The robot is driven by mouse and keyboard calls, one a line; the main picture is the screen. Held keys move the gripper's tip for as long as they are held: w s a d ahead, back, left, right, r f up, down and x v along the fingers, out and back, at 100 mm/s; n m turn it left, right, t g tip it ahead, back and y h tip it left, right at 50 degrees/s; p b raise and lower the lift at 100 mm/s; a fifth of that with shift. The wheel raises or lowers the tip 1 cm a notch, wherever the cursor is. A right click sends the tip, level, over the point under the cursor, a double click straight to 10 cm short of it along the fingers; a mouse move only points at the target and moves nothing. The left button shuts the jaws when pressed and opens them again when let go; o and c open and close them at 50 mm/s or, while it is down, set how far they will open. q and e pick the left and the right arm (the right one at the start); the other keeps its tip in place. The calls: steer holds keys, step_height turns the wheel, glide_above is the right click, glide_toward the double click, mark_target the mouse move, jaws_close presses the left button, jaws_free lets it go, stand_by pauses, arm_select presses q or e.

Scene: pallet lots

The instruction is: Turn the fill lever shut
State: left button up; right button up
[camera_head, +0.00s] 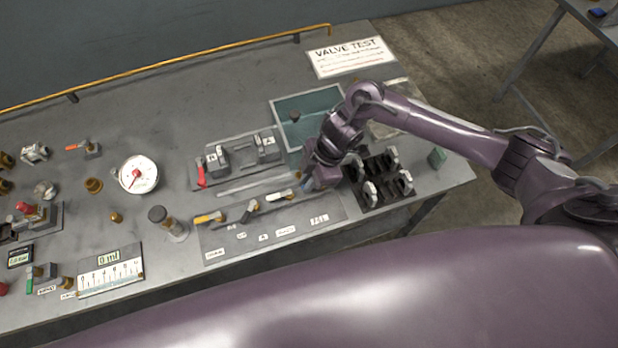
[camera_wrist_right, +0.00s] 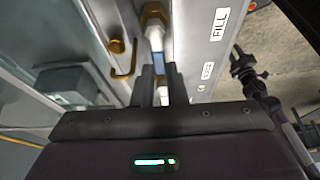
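The valve panel (camera_head: 262,240) lies near the table's front edge, with a label reading FILL (camera_head: 320,219) at its right end. My right gripper (camera_head: 307,186) reaches down at this end and hides much of the fill valve. In the wrist view the FILL label (camera_wrist_right: 220,24) is right of the fingers. The two dark fingers (camera_wrist_right: 163,85) stand slightly apart, and a blue piece (camera_wrist_right: 172,70), seemingly the fill lever's handle, shows between their tips. Whether they touch or clamp it is unclear. I cannot make out my left gripper.
A black rack (camera_head: 376,178) with clip-like parts stands right of the gripper. A teal tray (camera_head: 300,108) lies behind.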

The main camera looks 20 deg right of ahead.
steer(key=o, duration=0.5)
steer(key=shift+c, duration=0.2)
